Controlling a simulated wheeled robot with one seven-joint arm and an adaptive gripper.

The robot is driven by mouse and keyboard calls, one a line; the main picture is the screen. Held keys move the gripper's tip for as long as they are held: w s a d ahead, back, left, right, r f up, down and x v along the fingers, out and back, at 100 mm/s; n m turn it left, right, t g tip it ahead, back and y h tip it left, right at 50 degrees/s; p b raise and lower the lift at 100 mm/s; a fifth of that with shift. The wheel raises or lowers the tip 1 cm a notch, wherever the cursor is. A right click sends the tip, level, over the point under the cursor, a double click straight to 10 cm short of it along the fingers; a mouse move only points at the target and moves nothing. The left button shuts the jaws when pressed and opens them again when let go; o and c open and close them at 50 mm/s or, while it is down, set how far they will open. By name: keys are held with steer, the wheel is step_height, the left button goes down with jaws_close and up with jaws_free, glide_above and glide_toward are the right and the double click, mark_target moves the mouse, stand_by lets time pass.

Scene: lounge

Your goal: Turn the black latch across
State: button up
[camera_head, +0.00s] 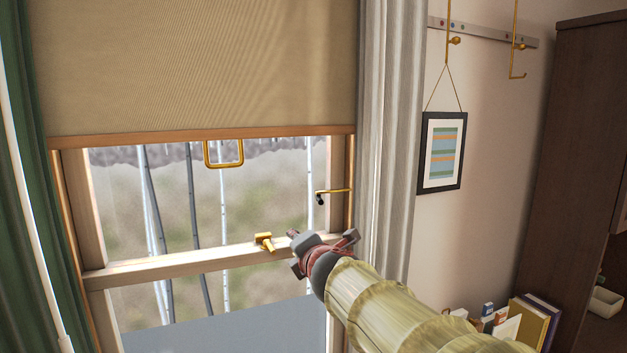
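A wooden window rail (185,265) runs across the window. A brass catch (263,241) sits on top of it, just left of my gripper. My gripper (308,242) is at the right part of the rail, seen from behind. Its dark grey body and reddish parts cover that stretch of the rail. A small dark piece shows at its upper left; I cannot tell whether it is a fingertip or the black latch. No other black latch shows clearly on the rail. The fingertips are not clear, and neither is any contact.
A brass arm with a black end (320,198) juts from the right window frame above my gripper. A beige blind (200,65) with a brass pull (224,163) hangs above. A grey curtain (387,140) is close on the right. Books (530,318) stand lower right.

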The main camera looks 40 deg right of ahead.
steer(key=a+f+m+y+p, duration=0.2)
steer(key=a+m+p, duration=0.2)
steer(key=m, duration=0.3)
steer(key=m+t+h+p, duration=0.2)
steer(key=m+h+p, duration=0.4)
steer(key=m+p, duration=1.75)
glide_toward(318, 192)
steer(key=w+n+p, duration=0.1)
steer(key=w+d+n+p, duration=0.1)
steer(key=n, duration=0.1)
steer(key=shift+d+f, duration=0.1)
steer(key=shift+f, duration=0.1)
steer(key=shift+p+x, duration=1.2)
steer(key=shift+x, duration=2.55)
steer(key=shift+f, duration=0.2)
steer(key=shift+c, duration=1)
